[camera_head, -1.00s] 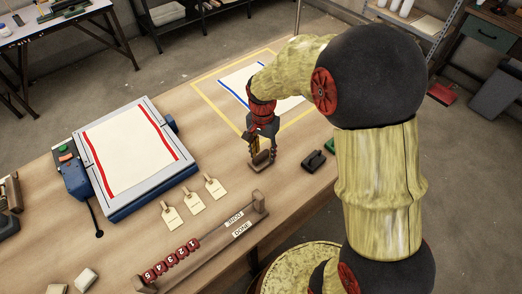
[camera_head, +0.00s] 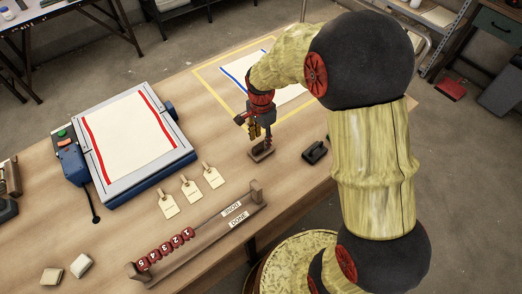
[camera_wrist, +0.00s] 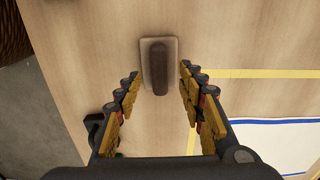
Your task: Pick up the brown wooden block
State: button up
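The brown wooden block (camera_head: 263,153) lies on the table below my gripper (camera_head: 262,137) in the head view. In the wrist view the block (camera_wrist: 160,68) has a pale flat base with a dark brown raised bar along its middle. My gripper (camera_wrist: 160,76) is open. Its yellow-padded fingers are on the left and right of the block, with visible gaps on both sides. The near end of the bar reaches between the fingertips. Nothing is held. How high the fingertips are above the table is hard to tell.
A black object (camera_head: 315,152) stands right of the block. A bead rack (camera_head: 203,237) and several tags (camera_head: 190,189) lie nearer. A press with cloth (camera_head: 128,142) stands left. A yellow-taped rectangle (camera_head: 207,81) with a blue-edged sheet is behind.

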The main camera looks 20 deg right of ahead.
aim_at(261, 144)
notch_tip(261, 144, down, 4)
jog(key=shift+r+b, duration=0.15)
jog(key=shift+b, duration=0.4)
jog(key=shift+c, duration=1.4)
grip_shut()
jog(key=shift+r, duration=0.1)
